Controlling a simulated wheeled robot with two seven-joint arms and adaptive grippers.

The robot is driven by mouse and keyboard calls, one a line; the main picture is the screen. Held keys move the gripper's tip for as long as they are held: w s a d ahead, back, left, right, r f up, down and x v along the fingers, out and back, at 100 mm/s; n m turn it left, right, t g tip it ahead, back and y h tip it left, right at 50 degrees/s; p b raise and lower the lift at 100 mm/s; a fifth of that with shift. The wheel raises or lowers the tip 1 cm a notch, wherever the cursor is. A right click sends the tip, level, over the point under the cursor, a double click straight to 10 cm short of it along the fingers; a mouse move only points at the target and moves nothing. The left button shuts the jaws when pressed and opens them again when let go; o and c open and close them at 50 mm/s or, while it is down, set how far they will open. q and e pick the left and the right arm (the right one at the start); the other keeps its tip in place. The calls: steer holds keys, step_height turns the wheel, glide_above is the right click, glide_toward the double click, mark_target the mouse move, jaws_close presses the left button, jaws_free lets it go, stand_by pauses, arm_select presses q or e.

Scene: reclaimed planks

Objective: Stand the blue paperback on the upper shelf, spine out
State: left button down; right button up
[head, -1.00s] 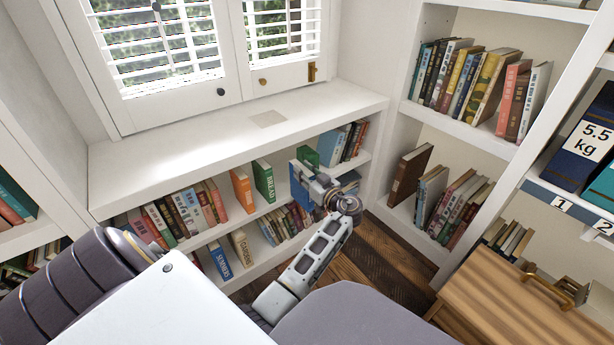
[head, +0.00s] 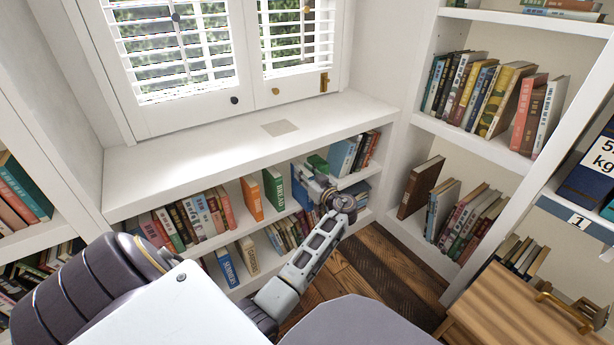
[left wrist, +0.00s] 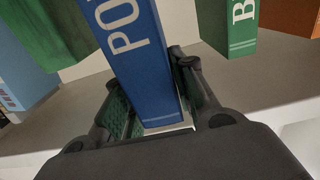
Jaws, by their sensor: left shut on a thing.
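The blue paperback (head: 299,195) is at the upper shelf (head: 225,239) of the low white bookcase under the window. Its blue spine with white letters faces the camera in the left wrist view (left wrist: 140,60), and it looks roughly upright there. My left gripper (head: 320,188) is shut on it; dark fingers (left wrist: 155,108) lie on both sides of its lower part. In the head view the gripper hides part of the book. I cannot tell whether its bottom edge touches the shelf board. My right gripper is not in view.
The green BREAD book (head: 274,188) stands left of the paperback with a gap, and an orange book (head: 252,198) stands beyond it. Light-blue books (head: 342,157) stand further right. A wooden cabinet (head: 510,300) stands front right.

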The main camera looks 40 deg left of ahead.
mark_target(294, 162)
arm_select(q)
steer(key=shift+x, duration=3.3)
steer(key=shift+f, duration=0.2)
steer(key=c, duration=1.1)
jaws_free()
steer(key=shift+d+f, duration=0.1)
steer(key=v, duration=1.1)
steer(key=shift+s+d, duration=0.2)
steer(key=shift+d, duration=0.2)
steer(key=shift+s, duration=0.1)
